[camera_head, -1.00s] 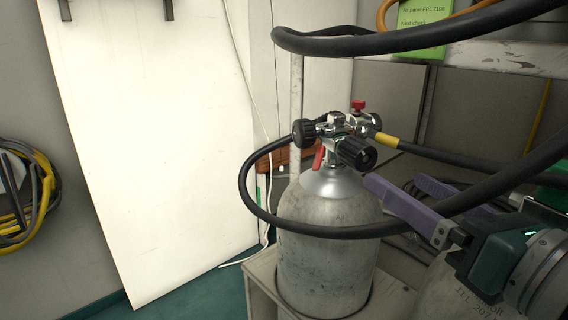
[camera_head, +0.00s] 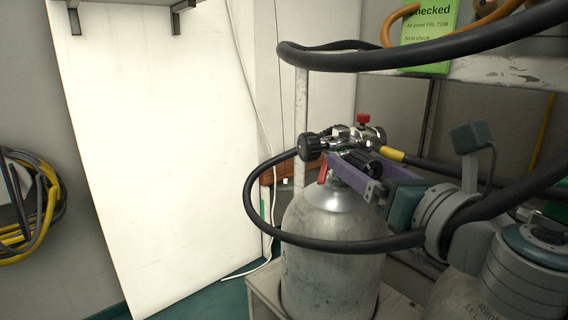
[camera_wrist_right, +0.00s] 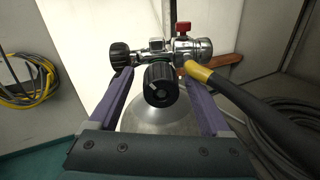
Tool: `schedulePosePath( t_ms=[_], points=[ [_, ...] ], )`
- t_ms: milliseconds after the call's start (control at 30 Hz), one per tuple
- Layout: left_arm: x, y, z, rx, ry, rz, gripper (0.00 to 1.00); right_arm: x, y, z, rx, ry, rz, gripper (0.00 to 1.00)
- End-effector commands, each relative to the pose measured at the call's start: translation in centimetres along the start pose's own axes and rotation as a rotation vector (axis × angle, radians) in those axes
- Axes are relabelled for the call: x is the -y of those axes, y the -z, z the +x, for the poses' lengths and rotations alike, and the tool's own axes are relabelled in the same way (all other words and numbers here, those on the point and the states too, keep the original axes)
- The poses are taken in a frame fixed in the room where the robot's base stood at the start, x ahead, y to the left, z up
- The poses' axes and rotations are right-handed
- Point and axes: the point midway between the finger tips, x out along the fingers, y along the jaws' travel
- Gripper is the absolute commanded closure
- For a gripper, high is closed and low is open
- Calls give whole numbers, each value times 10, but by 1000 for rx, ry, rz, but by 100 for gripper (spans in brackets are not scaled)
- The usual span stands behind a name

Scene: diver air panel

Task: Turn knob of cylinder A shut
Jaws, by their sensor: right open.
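A grey gas cylinder (camera_head: 330,262) stands upright in the middle of the head view with a chrome valve on top. A black ribbed knob (camera_wrist_right: 160,85) on the valve faces my right gripper; in the head view a purple finger partly hides it. Another black knob (camera_head: 309,147) sits on the valve's left side. My right gripper (camera_wrist_right: 158,80) is open, with one purple finger on each side of the front knob. Gaps show between fingers and knob in the wrist view, so I see no grip. No letter on this cylinder is readable. My left gripper is out of view.
A black hose (camera_head: 270,225) loops around the cylinder's front, and another (camera_head: 330,55) crosses above. A hose with a yellow sleeve (camera_head: 392,155) leaves the valve to the right. A red cap (camera_head: 363,119) tops the valve. A second cylinder (camera_head: 452,292) stands at lower right.

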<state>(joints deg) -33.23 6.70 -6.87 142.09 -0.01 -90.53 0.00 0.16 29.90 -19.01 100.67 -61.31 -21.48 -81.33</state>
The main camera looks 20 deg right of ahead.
Motion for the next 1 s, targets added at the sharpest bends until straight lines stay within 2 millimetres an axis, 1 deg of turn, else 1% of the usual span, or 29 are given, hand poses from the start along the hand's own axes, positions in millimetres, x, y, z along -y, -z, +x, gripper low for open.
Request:
schedulePosePath(
  t_ms=[100, 833, 1000],
  points=[
    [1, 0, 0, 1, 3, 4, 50, 0, 0, 0, 0, 0, 1, 18],
    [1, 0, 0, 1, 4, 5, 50, 0, 0, 0, 0, 0, 1, 100],
    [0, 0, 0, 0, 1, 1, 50, 0, 0, 0, 0, 0, 5, 100]
  ],
)
